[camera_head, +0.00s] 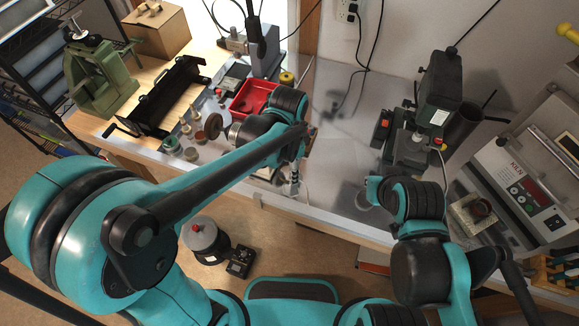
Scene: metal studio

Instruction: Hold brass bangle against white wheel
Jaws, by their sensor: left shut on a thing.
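My left arm reaches from the left over the bench. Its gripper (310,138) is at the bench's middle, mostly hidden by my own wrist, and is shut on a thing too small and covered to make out. I cannot pick out the brass bangle. A grey motor body (236,134) with a brown disc-shaped wheel (213,126) on its left side stands by my left wrist. No white wheel shows clearly; my arm covers the motor's right side. My right arm is at the lower right, over the bench's front edge; its gripper cannot be seen.
A red tray (248,98), small jars (191,153) and a black slip-roll-like tool (168,95) lie on the left. A green press (97,75) stands further left. A dark machine (436,95) and a control unit (527,190) stand on the right. The grey bench top (335,135) has clear room mid-right.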

